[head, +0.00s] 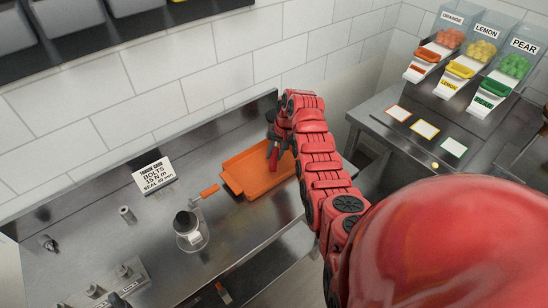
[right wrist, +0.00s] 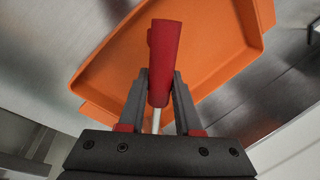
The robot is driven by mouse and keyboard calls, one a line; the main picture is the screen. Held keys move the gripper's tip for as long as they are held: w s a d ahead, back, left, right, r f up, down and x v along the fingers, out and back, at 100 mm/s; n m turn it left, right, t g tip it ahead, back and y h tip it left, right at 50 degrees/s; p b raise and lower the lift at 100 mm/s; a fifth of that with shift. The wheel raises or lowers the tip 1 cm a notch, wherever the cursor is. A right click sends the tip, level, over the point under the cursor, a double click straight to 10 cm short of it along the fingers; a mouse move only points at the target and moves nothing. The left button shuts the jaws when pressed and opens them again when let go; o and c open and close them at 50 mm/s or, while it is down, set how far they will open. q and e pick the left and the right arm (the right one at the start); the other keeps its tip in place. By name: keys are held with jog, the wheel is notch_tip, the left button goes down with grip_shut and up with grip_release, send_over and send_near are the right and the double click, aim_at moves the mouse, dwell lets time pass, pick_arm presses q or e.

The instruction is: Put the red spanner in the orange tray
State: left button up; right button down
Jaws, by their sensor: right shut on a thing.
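The orange tray (head: 261,176) lies on the steel bench near the back wall in the head view. It fills much of the right wrist view (right wrist: 215,75). My right gripper (head: 272,150) is over the tray. In the right wrist view the gripper (right wrist: 158,90) is shut on the red spanner (right wrist: 165,55), with the red part between its dark fingers and a light shaft below. The spanner is over the tray; I cannot tell whether it touches the tray floor. My left gripper is not in view.
A second bench at the right holds orange, lemon and pear dispensers (head: 483,55). A gap separates the benches.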

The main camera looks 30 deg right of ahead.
jog(key=shift+f, duration=0.4)
jog(key=shift+p+x, duration=0.5)
jog(key=shift+x, duration=0.35)
jog(key=shift+s+d+f, duration=0.15)
jog(key=shift+f, duration=0.3)
jog(key=shift+f, duration=0.1)
jog(key=c, duration=0.6)
grip_release()
